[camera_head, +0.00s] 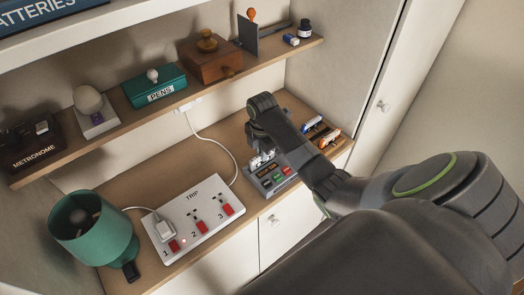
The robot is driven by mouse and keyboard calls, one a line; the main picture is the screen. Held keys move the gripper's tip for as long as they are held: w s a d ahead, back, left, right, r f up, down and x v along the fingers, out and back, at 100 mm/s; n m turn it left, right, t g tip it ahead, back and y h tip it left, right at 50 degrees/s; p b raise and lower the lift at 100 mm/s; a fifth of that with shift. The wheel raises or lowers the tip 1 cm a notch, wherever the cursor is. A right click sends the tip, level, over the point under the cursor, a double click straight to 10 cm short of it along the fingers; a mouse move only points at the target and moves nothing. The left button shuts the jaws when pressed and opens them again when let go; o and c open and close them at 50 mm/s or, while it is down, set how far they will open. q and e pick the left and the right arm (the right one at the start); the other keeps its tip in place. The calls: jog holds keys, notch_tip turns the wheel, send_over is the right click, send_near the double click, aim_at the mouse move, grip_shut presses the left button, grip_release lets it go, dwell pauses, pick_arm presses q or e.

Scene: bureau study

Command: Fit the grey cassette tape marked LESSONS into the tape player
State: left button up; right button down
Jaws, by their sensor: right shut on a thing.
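The tape player (268,184) is a grey box on the lower worktop, with a dark front, and green and red buttons. My right gripper (261,152) is over its back part, reaching in from the right. It is shut on a small pale grey thing (258,161), which looks like the cassette tape. The fingers and arm hide much of it, and no LESSONS marking can be read. I cannot tell whether the cassette is in the player's slot or just above it. My left gripper is not in view.
Several coloured cassettes or small boxes (330,137) stand right of the player, close to my arm. A white power strip (194,217) with red switches and a green lamp (92,229) stand to the left. A loaded shelf (128,118) overhangs behind.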

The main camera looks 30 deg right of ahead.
jog(key=shift+f+b, duration=0.3)
jog(key=shift+f, duration=0.45)
jog(key=c, duration=1.2)
grip_release()
jog(key=shift+o, duration=0.2)
jog(key=shift+r, duration=0.15)
jog(key=shift+r+p, duration=0.95)
jog(key=shift+r, duration=2.45)
